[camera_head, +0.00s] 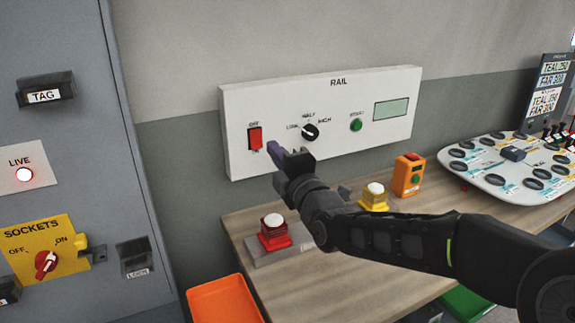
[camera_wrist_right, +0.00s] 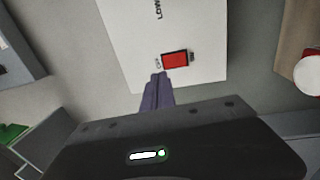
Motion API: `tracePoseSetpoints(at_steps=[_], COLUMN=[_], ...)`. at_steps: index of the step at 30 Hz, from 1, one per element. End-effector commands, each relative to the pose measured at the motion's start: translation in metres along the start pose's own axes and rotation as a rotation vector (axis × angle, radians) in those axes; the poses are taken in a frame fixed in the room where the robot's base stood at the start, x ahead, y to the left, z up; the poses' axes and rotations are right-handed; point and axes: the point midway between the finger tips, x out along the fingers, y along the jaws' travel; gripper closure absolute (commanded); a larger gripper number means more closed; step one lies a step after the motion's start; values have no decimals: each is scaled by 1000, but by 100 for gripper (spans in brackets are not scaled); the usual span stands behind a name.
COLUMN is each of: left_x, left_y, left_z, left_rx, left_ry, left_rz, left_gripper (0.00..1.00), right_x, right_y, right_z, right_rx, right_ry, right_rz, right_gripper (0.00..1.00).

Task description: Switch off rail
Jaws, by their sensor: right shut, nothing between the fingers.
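The white RAIL panel (camera_head: 335,95) is on the wall in the head view. Its red rocker switch (camera_head: 255,138) is near the left end, under a small label. The red switch also shows in the right wrist view (camera_wrist_right: 175,60), just beyond the fingertips. My right gripper (camera_head: 273,147) is shut and empty, its purple fingers just to the right of the switch in the head view. In the right wrist view the shut fingers (camera_wrist_right: 157,78) point at the panel beside the switch. I cannot tell whether they touch it. My left gripper is not in view.
A black LOW/HALF/HIGH knob (camera_head: 310,132) and a green button (camera_head: 356,125) are on the panel. Below, a wooden bench (camera_head: 340,258) holds a red button box (camera_head: 273,236), a yellow one (camera_head: 374,200) and an orange device (camera_head: 409,176). A grey cabinet (camera_head: 75,150) stands at left.

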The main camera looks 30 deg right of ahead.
Motion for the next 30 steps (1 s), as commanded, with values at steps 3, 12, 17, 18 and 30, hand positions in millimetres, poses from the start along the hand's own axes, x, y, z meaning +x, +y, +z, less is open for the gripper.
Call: tracePoseSetpoints(at_steps=[3,12,17,18,30], left_x=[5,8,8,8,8], left_y=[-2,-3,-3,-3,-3], left_z=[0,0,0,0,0], left_rx=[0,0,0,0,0], left_ry=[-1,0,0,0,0], left_rz=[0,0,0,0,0], left_gripper=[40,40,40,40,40], right_x=[-23,-52,-54,-54,-53], right_y=[6,13,13,13,14], right_z=[1,0,0,0,0], right_rx=[2,0,-1,-1,-1], right_ry=[-2,0,1,1,1], right_rz=[5,1,0,0,0], right_gripper=[100,100,100,100,100])
